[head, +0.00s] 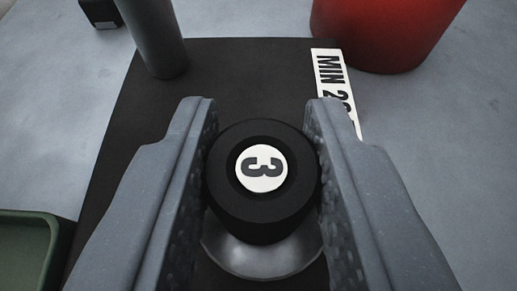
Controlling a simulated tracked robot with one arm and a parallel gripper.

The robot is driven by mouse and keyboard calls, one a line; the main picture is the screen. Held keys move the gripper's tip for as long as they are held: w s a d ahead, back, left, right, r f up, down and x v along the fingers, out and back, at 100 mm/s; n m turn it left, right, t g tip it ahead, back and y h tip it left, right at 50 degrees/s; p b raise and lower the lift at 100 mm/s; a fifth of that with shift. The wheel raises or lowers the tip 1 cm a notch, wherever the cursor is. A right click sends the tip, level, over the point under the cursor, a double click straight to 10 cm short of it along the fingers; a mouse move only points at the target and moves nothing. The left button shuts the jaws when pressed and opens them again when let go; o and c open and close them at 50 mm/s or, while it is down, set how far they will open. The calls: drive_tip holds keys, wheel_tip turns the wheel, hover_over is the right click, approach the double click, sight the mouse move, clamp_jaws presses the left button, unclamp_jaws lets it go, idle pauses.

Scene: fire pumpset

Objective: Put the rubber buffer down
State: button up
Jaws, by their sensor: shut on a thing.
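The rubber buffer (262,205) is a black round piece with a white disc marked "3" on its top. It is in the middle of the head view, between the two grey fingers of my gripper (262,160), which is shut on it. A grey metallic rounded part (262,255) shows just below the buffer. A black mat (235,75) lies under and beyond my gripper. Whether the buffer touches the mat is hidden.
A dark grey cylinder (155,35) stands at the mat's far left corner. A red rounded object (385,30) is at the far right. A white label reading "MIN 2…" (330,75) lies along the mat's right edge. A green tray (30,225) is at the lower left. Grey floor surrounds the mat.

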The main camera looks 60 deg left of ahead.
drive_tip(key=o, duration=1)
drive_tip(key=shift+o, duration=0.2)
drive_tip(key=shift+r+p, duration=0.1)
drive_tip(key=shift+p, duration=1.25)
drive_tip(key=v, duration=0.7)
drive_tip(key=shift+d, duration=0.3)
